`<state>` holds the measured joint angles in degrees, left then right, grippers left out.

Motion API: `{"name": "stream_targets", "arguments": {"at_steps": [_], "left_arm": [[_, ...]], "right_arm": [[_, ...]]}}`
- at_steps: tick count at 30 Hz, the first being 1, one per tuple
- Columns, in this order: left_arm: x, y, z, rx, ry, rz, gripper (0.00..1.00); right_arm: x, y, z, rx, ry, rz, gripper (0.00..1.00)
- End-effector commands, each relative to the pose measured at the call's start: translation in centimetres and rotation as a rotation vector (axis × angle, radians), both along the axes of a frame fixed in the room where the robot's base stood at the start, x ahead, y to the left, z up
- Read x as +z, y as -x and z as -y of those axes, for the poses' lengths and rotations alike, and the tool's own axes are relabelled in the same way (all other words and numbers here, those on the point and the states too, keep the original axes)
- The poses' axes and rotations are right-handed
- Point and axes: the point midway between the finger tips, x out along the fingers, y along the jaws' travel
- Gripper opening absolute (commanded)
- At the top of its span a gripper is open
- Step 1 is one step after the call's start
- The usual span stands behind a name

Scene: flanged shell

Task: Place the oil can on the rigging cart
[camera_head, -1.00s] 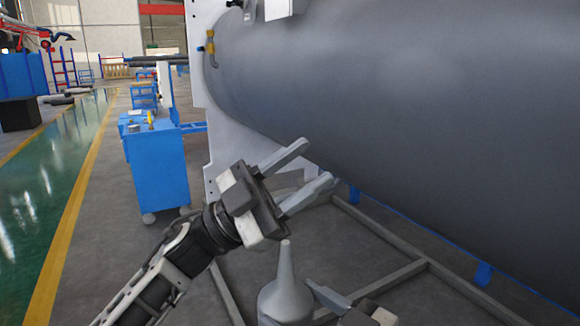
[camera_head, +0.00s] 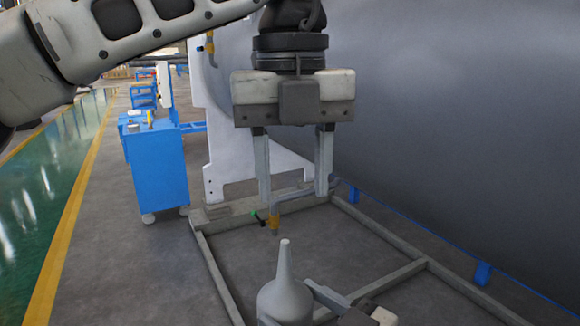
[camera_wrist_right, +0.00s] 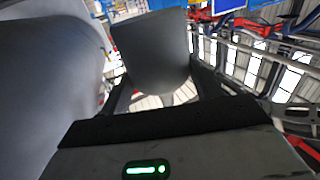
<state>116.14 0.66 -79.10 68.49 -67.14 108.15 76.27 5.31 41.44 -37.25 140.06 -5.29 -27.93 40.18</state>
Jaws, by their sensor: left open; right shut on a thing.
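The oil can (camera_head: 285,298), grey with a tall narrow spout, stands upright at the bottom of the head view. My right gripper (camera_head: 318,298) is shut on its side. In the right wrist view the can's grey body (camera_wrist_right: 153,50) is between the fingers. My left gripper (camera_head: 294,195) is open, fingers pointing down, above and behind the can and apart from it. A blue wheeled cart (camera_head: 158,170), which looks like the rigging cart, stands on the floor at left. Its top holds small items, including a yellow one.
The big grey shell (camera_head: 450,130) fills the right side. A grey floor frame (camera_head: 215,275) lies below. Open floor lies between the cart and the frame.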

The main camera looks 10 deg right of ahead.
Motion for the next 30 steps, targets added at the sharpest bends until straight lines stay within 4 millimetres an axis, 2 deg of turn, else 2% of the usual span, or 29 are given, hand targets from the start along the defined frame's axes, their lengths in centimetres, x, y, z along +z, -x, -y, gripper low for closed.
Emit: {"name": "stream_targets", "arguments": {"at_steps": [5, 15, 21, 30], "left_arm": [[-0.8, -0.2, -0.5, 0.015, -0.033, 0.022, 0.44], [-7.1, -0.1, -0.5, 0.012, -0.029, 0.017, 0.44], [-10.1, -0.1, -0.5, 0.013, -0.028, 0.018, 0.44], [-11.6, -0.1, -0.5, 0.012, -0.025, 0.019, 0.44]], "right_arm": [[0.1, 0.0, 0.0, 0.001, -0.001, 0.003, 0.35], [0.1, 0.0, 0.0, 0.001, -0.001, 0.003, 0.35], [0.1, 0.0, 0.0, 0.001, -0.002, 0.002, 0.35], [0.1, 0.0, 0.0, 0.001, -0.001, 0.003, 0.35]]}}
